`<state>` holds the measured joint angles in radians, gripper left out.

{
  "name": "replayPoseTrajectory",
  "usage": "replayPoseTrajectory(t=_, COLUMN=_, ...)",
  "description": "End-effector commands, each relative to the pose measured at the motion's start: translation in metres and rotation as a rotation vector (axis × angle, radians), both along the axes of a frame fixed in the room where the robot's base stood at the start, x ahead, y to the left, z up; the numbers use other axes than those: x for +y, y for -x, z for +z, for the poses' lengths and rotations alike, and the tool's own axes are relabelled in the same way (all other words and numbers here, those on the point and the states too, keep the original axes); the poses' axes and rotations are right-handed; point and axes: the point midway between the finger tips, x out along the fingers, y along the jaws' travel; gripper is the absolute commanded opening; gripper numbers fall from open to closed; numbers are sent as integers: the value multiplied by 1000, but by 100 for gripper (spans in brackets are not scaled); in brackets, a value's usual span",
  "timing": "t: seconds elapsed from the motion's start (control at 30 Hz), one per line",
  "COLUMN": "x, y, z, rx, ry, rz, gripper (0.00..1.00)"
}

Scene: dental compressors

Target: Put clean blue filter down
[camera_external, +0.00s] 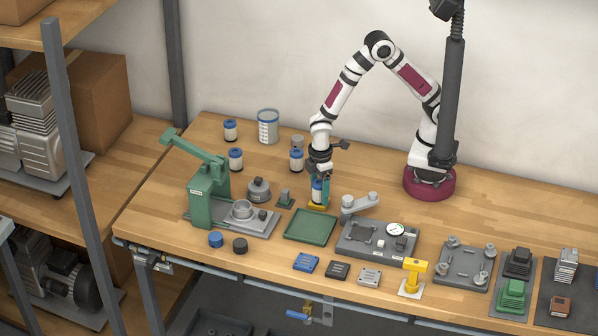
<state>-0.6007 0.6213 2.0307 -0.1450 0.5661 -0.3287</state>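My gripper (319,190) points straight down over the table, left of my base and just behind the green tray. A small cylinder with a blue top and a pale lower part, which looks like the blue filter (317,187), is between its fingers, upright. The gripper appears shut on it. A yellow piece (318,206) shows right under the filter at table level; whether the filter touches it I cannot tell. The fingers hide part of the filter.
A green tray (310,226) lies in front of the gripper. Blue-banded canisters (296,160) stand to the left and behind. A green lever press (207,190) is at left. A grey fixture with a gauge (377,241) is front right. The back right tabletop is clear.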

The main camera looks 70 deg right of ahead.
Motion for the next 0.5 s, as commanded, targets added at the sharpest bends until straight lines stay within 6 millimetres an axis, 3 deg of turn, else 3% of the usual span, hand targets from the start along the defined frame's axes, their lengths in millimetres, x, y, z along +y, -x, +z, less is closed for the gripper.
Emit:
replayPoseTrajectory(t=0.3, x=0, y=0, z=3, rx=-1, ry=-1, rz=0, gripper=81)
replayPoseTrajectory(t=0.37, x=0, y=-1, z=11, rx=-3, ry=-1, rz=0, gripper=81)
replayPoseTrajectory(t=0.5, x=1, y=-2, z=49, rx=-6, ry=-4, rz=0, gripper=81)
